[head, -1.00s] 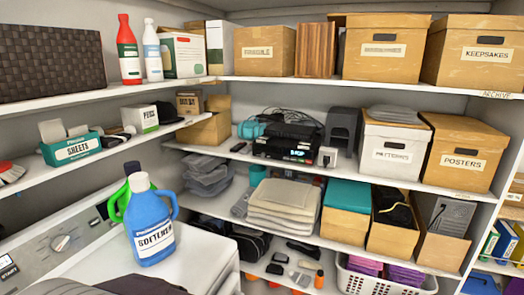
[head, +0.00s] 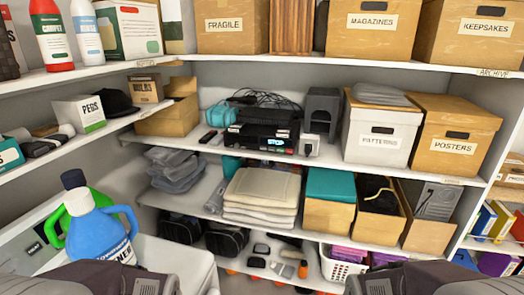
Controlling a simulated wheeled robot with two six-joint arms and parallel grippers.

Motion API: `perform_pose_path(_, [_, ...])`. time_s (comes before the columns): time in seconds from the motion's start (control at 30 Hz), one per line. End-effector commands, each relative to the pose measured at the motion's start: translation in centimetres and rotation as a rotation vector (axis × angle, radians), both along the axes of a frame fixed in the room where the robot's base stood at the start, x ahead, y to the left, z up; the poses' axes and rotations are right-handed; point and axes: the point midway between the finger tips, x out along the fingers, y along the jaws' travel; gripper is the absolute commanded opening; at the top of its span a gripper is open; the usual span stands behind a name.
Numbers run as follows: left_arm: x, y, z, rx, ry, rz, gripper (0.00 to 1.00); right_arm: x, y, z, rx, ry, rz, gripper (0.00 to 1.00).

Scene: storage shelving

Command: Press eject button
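A black player-type device (head: 262,136) sits on the middle shelf of the back wall, with a lit blue display reading what looks like STOP. Its front faces me and more dark gear is stacked on top. An eject button is too small to make out on its front. Grey and black parts of my arms show at the bottom left and bottom right edges. No gripper fingertips show, and nothing of mine is near the device.
A white plug-like box (head: 309,144) stands right of the device, before a dark grey unit (head: 322,110). Remotes (head: 208,136) lie left of it. Folded cloths (head: 262,190) are on the shelf below. A blue bottle (head: 97,235) stands on a white appliance at lower left.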

Motion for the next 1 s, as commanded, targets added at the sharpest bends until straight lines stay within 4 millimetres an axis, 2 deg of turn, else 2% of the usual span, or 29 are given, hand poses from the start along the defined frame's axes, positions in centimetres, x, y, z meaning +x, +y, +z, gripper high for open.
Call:
perform_pose_path(0.17, [0.01,0.0,0.0,0.0,0.0,0.0,0.36,0.01,0.0,0.0,0.0,0.0,0.0,0.36])
perform_pose_path(0.2, [0.02,0.0,0.0,0.0,0.0,0.0,0.31,0.01,0.0,0.0,0.0,0.0,0.0,0.36])
perform_pose_path(0.3, [0.01,0.0,0.01,0.0,0.0,0.0,0.03,0.0,0.0,0.0,0.0,0.0,0.0,0.36])
perform_pose_path(0.33, [0.01,0.0,0.01,0.0,0.0,0.0,0.0,0.0,0.0,0.0,0.0,0.0,0.0,0.36])
perform_pose_path(1.0, [0.01,0.0,0.0,0.0,0.0,0.0,0.0,0.0,0.0,0.0,0.0,0.0,0.0,0.36])
